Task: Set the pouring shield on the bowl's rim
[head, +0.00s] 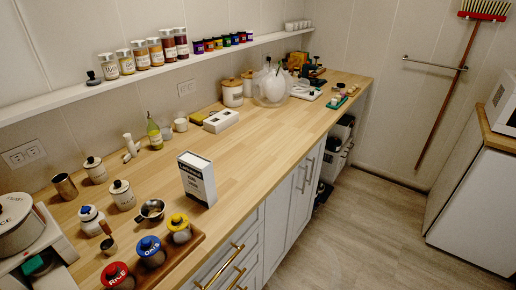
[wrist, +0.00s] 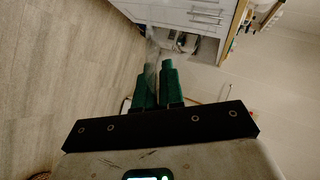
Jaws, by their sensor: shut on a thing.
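In the wrist view my gripper (wrist: 158,68) shows two dark green fingers close together. They are shut on a thin, pale, see-through piece (wrist: 151,72), which looks like the pouring shield; its full outline is hard to make out. My gripper is over the floor, apart from the counter, and is not in the head view.
The counter (head: 245,143) has free wood between the bowl and the black-and-white box (head: 197,178). A white canister (head: 232,93) stands left of the bowl, a white flat device (head: 306,93) right of it. A jar shelf (head: 110,85) runs above. Open floor lies right.

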